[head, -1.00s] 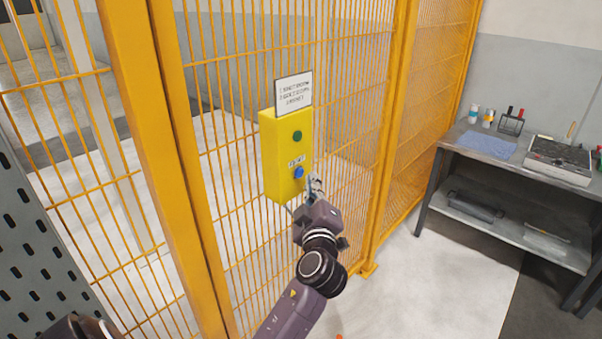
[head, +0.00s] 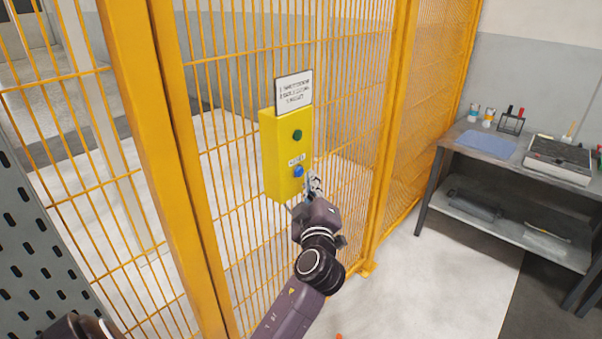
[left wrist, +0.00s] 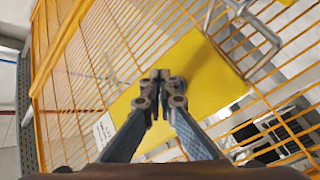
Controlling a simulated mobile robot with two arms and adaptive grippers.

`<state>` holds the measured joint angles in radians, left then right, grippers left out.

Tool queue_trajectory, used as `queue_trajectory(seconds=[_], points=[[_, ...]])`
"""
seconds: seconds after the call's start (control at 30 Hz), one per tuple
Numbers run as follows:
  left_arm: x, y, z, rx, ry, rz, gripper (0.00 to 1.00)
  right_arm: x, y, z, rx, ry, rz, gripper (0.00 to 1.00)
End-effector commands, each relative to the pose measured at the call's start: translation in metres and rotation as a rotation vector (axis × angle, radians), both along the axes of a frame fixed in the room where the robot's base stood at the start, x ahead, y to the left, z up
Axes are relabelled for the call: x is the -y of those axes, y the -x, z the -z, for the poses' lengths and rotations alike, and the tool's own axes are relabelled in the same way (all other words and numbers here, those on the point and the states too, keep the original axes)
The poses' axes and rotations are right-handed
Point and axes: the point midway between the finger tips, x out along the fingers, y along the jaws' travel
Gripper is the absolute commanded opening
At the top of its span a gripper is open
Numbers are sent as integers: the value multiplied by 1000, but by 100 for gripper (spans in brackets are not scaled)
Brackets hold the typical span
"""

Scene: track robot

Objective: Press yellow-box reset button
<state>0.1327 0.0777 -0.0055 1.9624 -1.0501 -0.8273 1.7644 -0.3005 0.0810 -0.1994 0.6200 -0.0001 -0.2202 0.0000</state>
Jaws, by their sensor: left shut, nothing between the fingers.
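The yellow box (head: 272,160) is mounted on the orange mesh fence in the head view. Its front has a green button (head: 297,135) above a small white label and a blue button (head: 299,171) below the label. My left gripper (head: 313,181) is just right of and slightly below the blue button, close to the box front. In the left wrist view its fingers (left wrist: 159,77) are shut and empty, in front of the yellow box (left wrist: 207,72). I cannot tell whether the fingertips touch the box. My right gripper is not in view.
A white sign (head: 293,91) stands above the box. The orange mesh fence (head: 350,110) runs behind it, with a thick post (head: 150,120) to the left. A grey workbench (head: 470,150) with tools is at the right. The floor between fence and bench is clear.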

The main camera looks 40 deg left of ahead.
Motion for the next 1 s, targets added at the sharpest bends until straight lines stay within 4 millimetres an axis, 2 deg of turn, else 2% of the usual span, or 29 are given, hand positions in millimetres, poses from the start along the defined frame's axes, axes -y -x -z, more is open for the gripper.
queue_trajectory(seconds=[1.0], points=[[-8, -1, 0, 0, 0, 0, 0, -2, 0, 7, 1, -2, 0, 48]])
